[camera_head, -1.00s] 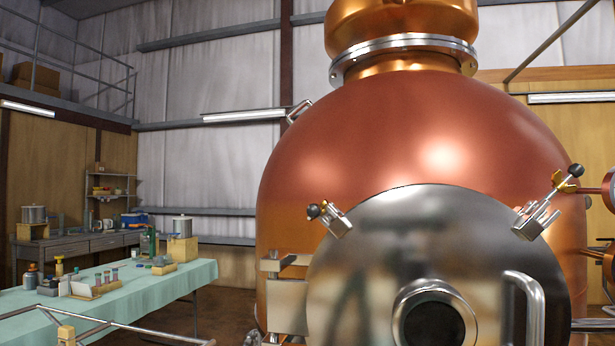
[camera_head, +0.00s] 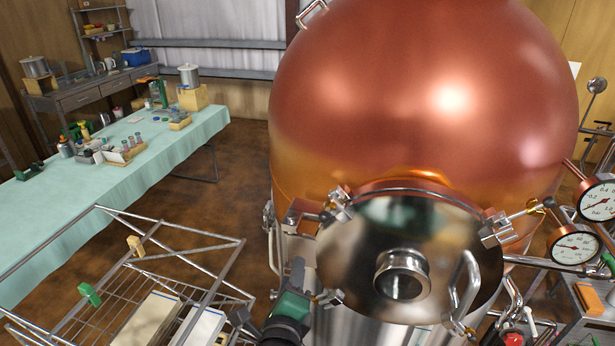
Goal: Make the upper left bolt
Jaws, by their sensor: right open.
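The upper left bolt (camera_head: 338,205) sits at the upper left rim of the round polished steel door (camera_head: 440,225) on the copper vessel. It is small, with a bracket and a dark knob; how it is seated cannot be told. The upper right bolt (camera_head: 510,222) has a brass wing nut and points outward right. Other fasteners are at the lower left rim (camera_head: 328,298) and the lower right rim (camera_head: 458,328). My right gripper (camera_head: 268,291), black and green, is open at the bottom, below and left of the upper left bolt and apart from it. My left gripper is not in view.
A wire rack cart (camera_head: 190,250) with pale boxes stands at the lower left. A long table with a green cloth (camera_head: 60,205) is behind it. Two gauges (camera_head: 575,248) and pipes are at the right. A steel handle (camera_head: 466,280) juts from the door. Brown floor shows between table and vessel.

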